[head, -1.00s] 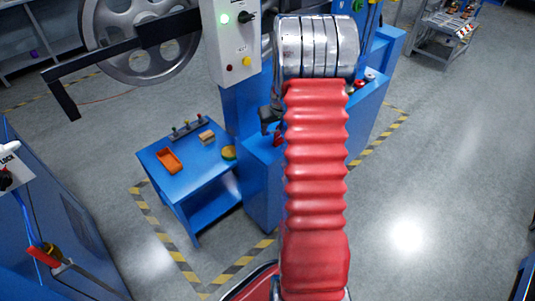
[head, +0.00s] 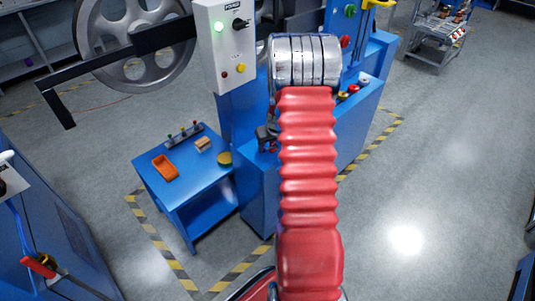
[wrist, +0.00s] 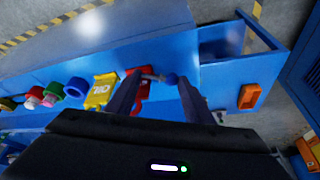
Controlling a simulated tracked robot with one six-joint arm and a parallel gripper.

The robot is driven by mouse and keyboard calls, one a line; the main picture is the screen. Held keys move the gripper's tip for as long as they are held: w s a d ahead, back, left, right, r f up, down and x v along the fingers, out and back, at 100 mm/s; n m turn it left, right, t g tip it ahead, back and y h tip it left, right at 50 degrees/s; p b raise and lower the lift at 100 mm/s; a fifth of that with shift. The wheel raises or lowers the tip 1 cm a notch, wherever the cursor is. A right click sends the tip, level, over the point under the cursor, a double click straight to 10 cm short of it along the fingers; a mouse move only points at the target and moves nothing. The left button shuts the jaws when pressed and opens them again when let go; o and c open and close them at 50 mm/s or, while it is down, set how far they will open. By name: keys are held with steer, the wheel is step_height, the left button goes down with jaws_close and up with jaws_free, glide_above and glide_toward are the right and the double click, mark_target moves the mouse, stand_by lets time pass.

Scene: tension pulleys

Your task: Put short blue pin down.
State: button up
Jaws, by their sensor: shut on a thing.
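In the wrist view, the short blue pin (wrist: 172,78) shows as a blue head with a grey shaft. It lies between the tips of the two dark fingers of my gripper (wrist: 161,78), which is shut on it. The pin is above a blue surface; I cannot tell whether it touches it. In the head view, my gripper (head: 266,136) is a small dark shape left of my red arm sleeve, near the blue machine base. The pin cannot be made out there.
A blue side table (head: 190,185) carries an orange tray (head: 165,167), a small block (head: 203,144), a yellow-green disc (head: 225,159) and a small rack (head: 184,134).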

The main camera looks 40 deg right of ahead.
steer(key=shift+f, duration=0.1)
steer(key=shift+f, duration=1.75)
steer(key=o, duration=1)
steer(key=shift+f, duration=0.1)
steer(key=v, duration=1.2)
steer(key=shift+a, duration=0.1)
